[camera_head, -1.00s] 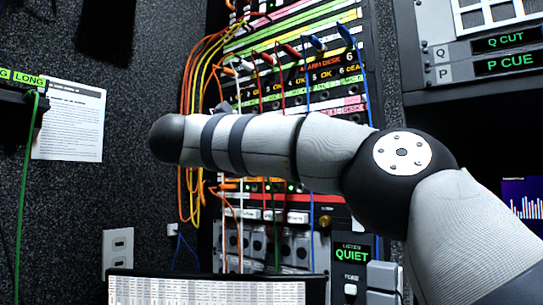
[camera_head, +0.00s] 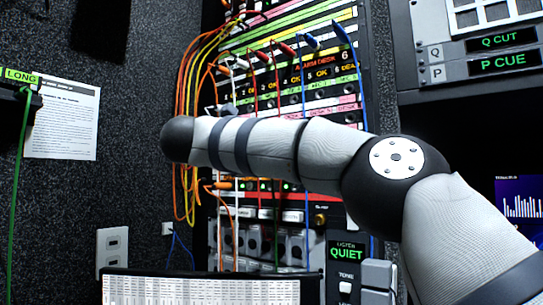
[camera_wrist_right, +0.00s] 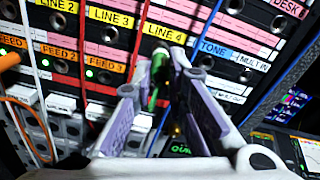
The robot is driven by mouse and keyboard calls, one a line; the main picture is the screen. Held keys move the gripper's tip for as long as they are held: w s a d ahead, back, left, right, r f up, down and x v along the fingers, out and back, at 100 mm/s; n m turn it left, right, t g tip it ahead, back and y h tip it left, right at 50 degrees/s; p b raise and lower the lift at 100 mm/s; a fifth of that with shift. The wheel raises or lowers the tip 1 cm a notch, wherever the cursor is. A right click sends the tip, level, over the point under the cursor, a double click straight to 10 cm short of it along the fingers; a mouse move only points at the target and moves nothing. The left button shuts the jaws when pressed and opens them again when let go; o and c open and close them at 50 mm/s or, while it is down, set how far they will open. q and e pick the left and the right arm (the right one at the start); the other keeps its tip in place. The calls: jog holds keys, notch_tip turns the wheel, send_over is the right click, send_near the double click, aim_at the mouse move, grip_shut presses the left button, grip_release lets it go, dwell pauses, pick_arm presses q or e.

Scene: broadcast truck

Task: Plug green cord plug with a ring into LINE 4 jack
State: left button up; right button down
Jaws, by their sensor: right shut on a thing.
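In the right wrist view, my right gripper (camera_wrist_right: 162,78) is shut on a green plug (camera_wrist_right: 157,66), held between its two fingers. The plug's far end is directly below the yellow LINE 4 label (camera_wrist_right: 165,32), over the place of that jack. The jack itself is hidden behind the plug, so I cannot tell whether the tip is in it. A ring on the plug cannot be made out. In the head view, my right arm crosses the patch panel (camera_head: 335,104) and hides the gripper. My left gripper is not in view.
A red cord (camera_wrist_right: 137,40) and a blue cord (camera_wrist_right: 207,38) run close on either side of the plug. Several other cords (camera_head: 187,110) loop down the panel's left side.

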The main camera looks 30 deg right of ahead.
jog(key=shift+w+d, duration=0.15)
jog(key=shift+d, duration=0.35)
jog(key=shift+w+d, duration=0.1)
jog(key=shift+d, duration=0.1)
jog(key=c, duration=1.5)
grip_release()
jog(key=shift+d, duration=0.1)
jog(key=v, duration=1.2)
jog(key=shift+w+f, duration=0.1)
